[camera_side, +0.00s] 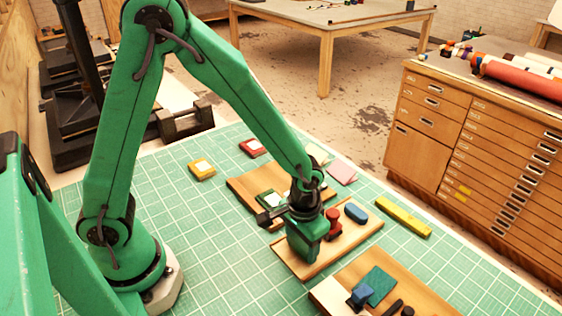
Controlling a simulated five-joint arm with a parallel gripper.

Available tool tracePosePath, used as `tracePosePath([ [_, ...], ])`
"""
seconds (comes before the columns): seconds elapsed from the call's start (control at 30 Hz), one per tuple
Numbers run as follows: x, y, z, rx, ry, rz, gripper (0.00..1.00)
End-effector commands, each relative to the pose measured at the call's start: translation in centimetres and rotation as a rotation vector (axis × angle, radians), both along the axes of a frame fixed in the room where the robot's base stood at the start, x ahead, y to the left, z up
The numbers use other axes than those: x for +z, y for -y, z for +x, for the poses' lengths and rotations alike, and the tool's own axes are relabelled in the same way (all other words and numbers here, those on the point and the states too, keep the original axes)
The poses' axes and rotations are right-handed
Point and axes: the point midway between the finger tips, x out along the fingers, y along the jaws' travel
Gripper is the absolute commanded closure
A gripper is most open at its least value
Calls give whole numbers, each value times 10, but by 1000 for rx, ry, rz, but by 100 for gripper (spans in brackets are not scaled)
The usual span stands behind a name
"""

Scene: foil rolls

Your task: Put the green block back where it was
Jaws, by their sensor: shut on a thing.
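My gripper (303,238) is low over the middle wooden board (344,243), near its left part. It is shut on what looks like the green block (304,252). The block and my green jaws blend together, so its outline is hard to make out, and I cannot tell whether it touches the board. A red peg-like piece (333,223) stands just right of my gripper. A blue rounded block (356,212) lies farther right on the same board.
A back board (243,186) holds a green-framed piece (270,199). A front board (430,298) holds a teal pad (377,284), a blue piece (361,295) and dark pieces. A yellow bar (403,217) lies right. The green mat (215,235) is clear at left.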

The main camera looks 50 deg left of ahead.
Motion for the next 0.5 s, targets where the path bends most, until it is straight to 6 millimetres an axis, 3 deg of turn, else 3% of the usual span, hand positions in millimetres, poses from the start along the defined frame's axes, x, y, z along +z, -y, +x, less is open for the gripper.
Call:
tracePosePath([
  [0.37,-3,0,0,0,-1,0,60],
  [0.4,-3,0,0,0,-1,0,40],
  [0.43,-3,0,0,0,0,0,34],
  [0.5,-3,0,0,0,0,0,33],
])
